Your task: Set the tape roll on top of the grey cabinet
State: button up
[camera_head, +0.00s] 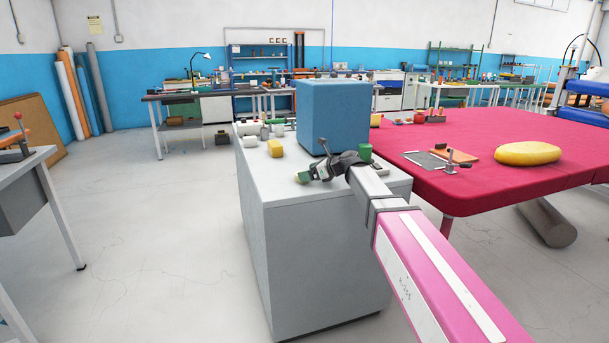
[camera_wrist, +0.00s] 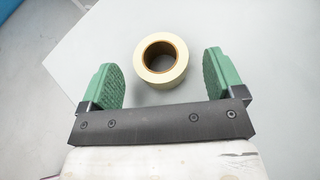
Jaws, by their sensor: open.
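The tape roll (camera_wrist: 163,77) is a cream ring with a brown core. In the wrist view it lies flat on a pale grey surface, between and slightly beyond the two green finger pads, with gaps on both sides. My gripper (camera_wrist: 162,72) is open and holds nothing. In the head view my gripper (camera_head: 303,176) is low over the near left part of the grey cabinet's top (camera_head: 268,178). The pale surface under the roll looks like this top. I cannot make out the roll there; the gripper may hide it.
A blue box (camera_head: 334,112) stands on the cabinet behind my gripper. A red table (camera_head: 470,185) adjoins on the right.

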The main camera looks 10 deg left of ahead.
jog(key=v, duration=0.9)
jog(key=shift+d+r, duration=0.1)
jog(key=shift+d, duration=0.1)
